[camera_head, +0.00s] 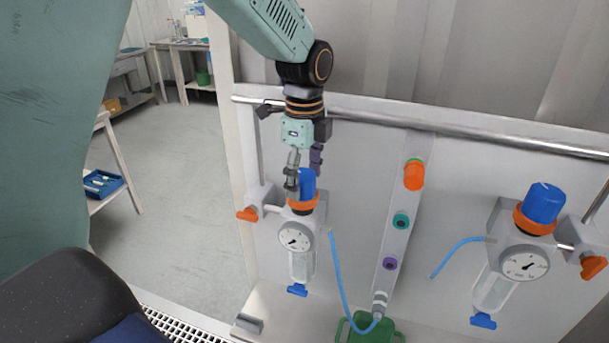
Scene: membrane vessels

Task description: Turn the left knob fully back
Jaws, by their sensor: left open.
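The left knob (308,183) is blue, with an orange ring below it, on top of the left regulator (296,232) with a round gauge. My left gripper (303,172) points down over this knob. Its fingers are open, one in front of the knob's left side and the other near its upper right. The near finger hides part of the knob, and I cannot tell whether either finger touches it. My right gripper is not in view.
A similar regulator with a blue knob (543,203) stands at the right. Between them is a panel strip with an orange knob (414,174). A blue hose (339,280) leads down to a green container (352,333). Orange valve handle (247,214) sticks out left.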

